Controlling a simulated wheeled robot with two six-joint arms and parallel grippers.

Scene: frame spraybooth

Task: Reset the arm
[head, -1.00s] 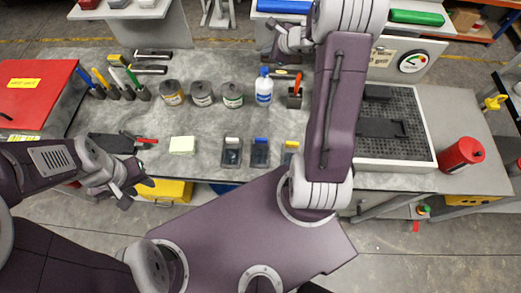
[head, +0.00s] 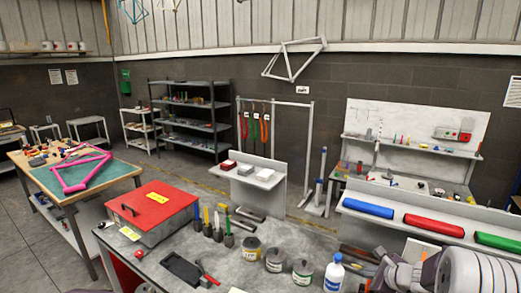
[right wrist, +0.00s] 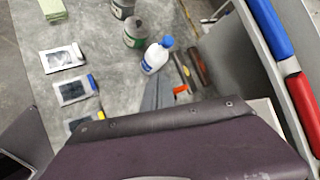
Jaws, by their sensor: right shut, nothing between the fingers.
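My right arm is at the lower right edge of the head view, with a pale grey rounded joint behind the gripper. My right gripper (head: 388,268) is shut and empty, beside the white bottle with a blue cap (head: 334,273) and over the bench's right part. The same bottle (right wrist: 156,56) shows in the right wrist view, where a purple link of mine fills the bottom.
The grey bench (head: 218,258) holds a red box (head: 153,210), several paint cans, upright brushes and a black tray (head: 183,268). Behind stand a rack of blue, red (head: 434,225) and green rolls and a white shelf unit. A pink frame (head: 78,172) lies on the left table.

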